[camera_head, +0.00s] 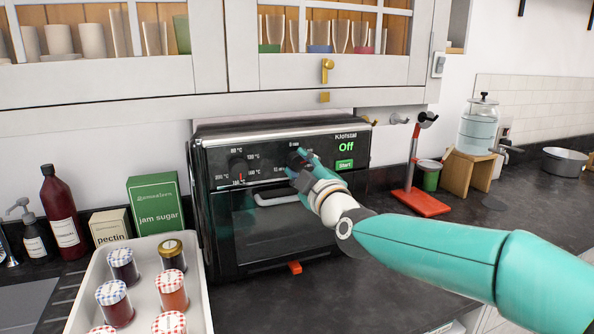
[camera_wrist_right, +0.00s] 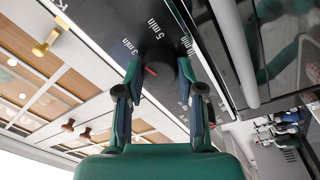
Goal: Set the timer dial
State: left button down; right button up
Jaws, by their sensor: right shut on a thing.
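The timer dial (camera_wrist_right: 163,72) is a dark round knob on the black oven front. Its red mark shows on its left side in the wrist view, and the labels "3 min", "5 min" and "10 min" stand around it. My right gripper (camera_wrist_right: 160,88) is shut on the dial, one finger on each side. In the head view, my right gripper (camera_head: 298,160) reaches the panel of the oven (camera_head: 215,155) and largely hides the dial. The oven's display reads "Off" in green above a "Start" button (camera_head: 344,164). My left gripper is not in view.
A temperature knob (camera_head: 237,166) sits left of the dial. The oven door handle (camera_head: 272,199) is just below. A white tray (camera_head: 205,300) with several jars stands at the front left. A red stand (camera_head: 420,203) is at the right. A glass-fronted cabinet (camera_head: 200,75) hangs above.

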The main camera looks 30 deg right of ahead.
jog(key=m, duration=0.4)
jog(key=shift+f+h, duration=0.25)
jog(key=shift+h, duration=0.05)
jog(key=m, duration=0.5)
jog(key=shift+a+f+g+h, duration=0.1)
jog(key=shift+a+g+h, duration=0.05)
jog(key=shift+g+h, duration=0.2)
jog(key=m, duration=0.5)
jog(key=shift+w+a+g+h, duration=0.1)
jog(key=shift+g+h, duration=0.15)
jog(key=m, duration=0.4)
jog(key=shift+m, duration=0.3)
jog(key=m, duration=0.3)
jog(key=shift+a+m+g+p, duration=0.1)
jog(key=shift+m+g+p, duration=0.2)
jog(key=shift+m+g, duration=0.1)
jog(key=m, duration=0.7)
jog(key=shift+r, duration=0.2)
jog(key=shift+m+g+y, duration=0.3)
jog(key=shift+m+y, duration=0.3)
jog(key=shift+m, duration=1.2)
jog(key=shift+r, duration=0.1)
